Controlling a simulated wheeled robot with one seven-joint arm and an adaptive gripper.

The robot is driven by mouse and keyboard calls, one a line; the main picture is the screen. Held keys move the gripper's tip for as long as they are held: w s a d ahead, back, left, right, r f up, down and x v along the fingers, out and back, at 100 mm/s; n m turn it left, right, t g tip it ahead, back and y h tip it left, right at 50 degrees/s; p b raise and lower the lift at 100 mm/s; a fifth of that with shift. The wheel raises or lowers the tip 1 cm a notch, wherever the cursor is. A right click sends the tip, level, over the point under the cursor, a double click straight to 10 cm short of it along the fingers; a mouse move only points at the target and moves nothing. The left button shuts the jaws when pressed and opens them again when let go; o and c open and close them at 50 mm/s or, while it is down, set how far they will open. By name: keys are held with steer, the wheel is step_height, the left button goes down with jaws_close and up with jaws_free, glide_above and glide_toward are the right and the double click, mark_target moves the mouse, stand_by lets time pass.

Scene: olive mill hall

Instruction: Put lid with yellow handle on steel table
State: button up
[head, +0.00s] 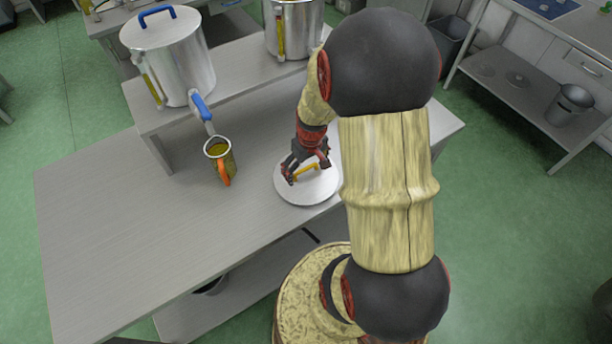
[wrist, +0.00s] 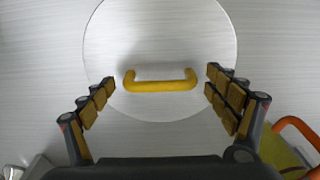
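The lid with the yellow handle (head: 292,193) is a round, pale metal disc. It lies flat on the steel table (head: 110,235), close to the front edge. In the wrist view the lid (wrist: 165,40) fills the upper middle, with its yellow bar handle (wrist: 160,85) crosswise. My gripper (head: 306,168) is just above the lid. In the wrist view my gripper (wrist: 162,80) is open, with one finger beyond each end of the handle and a gap on both sides. My arm hides part of the table to the right.
A metal cup with an orange handle (head: 226,164) stands left of the lid. Its orange handle also shows at the wrist view's lower right (wrist: 297,130). A raised shelf behind holds a steel pot with a blue-handled lid and tap (head: 180,60) and another pot (head: 293,30). The table's left is clear.

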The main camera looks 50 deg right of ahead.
steer(key=c, duration=1.4)
steer(key=shift+r, duration=0.1)
steer(key=shift+w+r, duration=0.1)
steer(key=shift+r, duration=0.55)
steer(key=s+a+r+p, duration=0.1)
steer(key=s+r, duration=0.3)
steer(key=s+a+r+p, duration=0.1)
steer(key=s+a+r, duration=0.1)
steer(key=s, duration=0.3)
steer(key=s+a+r+p, duration=0.1)
steer(key=s+r+p, duration=0.1)
steer(key=s+r, duration=0.2)
steer(key=shift+s+a+r, duration=0.1)
steer(key=shift+s+r, duration=0.05)
steer(key=shift+r, duration=0.25)
steer(key=shift+s+a+r, duration=0.1)
steer(key=shift+r, duration=0.3)
